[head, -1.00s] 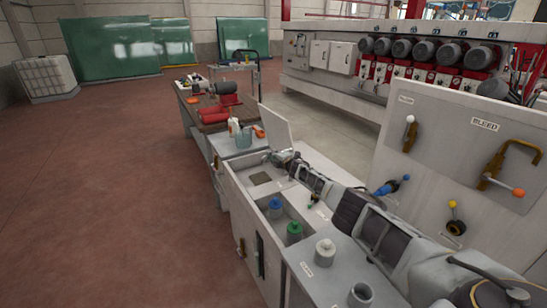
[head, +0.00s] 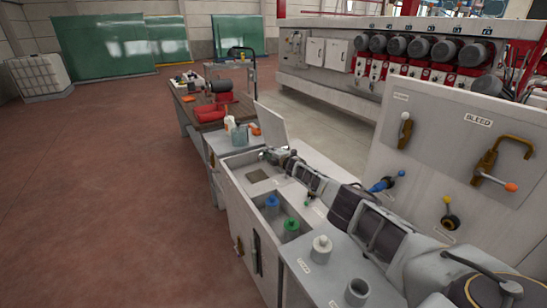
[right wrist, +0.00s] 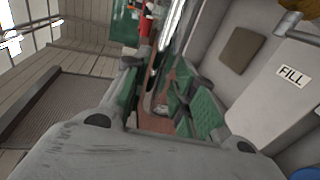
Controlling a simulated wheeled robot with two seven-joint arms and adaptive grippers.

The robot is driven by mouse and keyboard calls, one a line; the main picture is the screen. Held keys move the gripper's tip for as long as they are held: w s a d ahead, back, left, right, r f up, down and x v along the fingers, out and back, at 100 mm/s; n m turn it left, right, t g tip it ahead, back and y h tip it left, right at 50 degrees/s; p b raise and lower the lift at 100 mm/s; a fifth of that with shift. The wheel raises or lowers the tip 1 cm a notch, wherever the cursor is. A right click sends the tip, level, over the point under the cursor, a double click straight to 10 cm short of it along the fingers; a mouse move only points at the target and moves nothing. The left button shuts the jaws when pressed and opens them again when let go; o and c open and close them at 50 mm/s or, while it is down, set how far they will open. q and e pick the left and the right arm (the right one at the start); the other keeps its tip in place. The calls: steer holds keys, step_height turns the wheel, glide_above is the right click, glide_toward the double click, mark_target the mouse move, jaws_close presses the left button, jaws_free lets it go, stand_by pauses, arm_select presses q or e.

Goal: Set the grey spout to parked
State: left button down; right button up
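My right arm reaches across the bench in the head view, and its gripper (head: 276,156) is above the bench's far end, beside a raised white plate. In the right wrist view my right gripper (right wrist: 165,100) has its green-padded fingers apart with nothing between them. A short grey tube on a brass-coloured base (right wrist: 287,28) shows at the upper right edge there, near a FILL label (right wrist: 292,76). It may be the grey spout; it is cut off by the frame. I cannot make it out in the head view, where my arm covers part of the bench. My left gripper is not in view.
An upright panel (head: 440,150) at right carries levers and a BLEED label. A cluttered work table (head: 205,115) stands behind. The red floor at left is clear.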

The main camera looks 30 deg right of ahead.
steer(key=shift+s+d, duration=0.15)
steer(key=shift+s, duration=0.25)
steer(key=shift+s+r, duration=0.15)
steer(key=shift+s, duration=0.3)
steer(key=s+r, duration=0.2)
steer(key=s, duration=0.8)
stand_by(1.3)
steer(key=shift+s+d, duration=0.1)
stand_by(0.3)
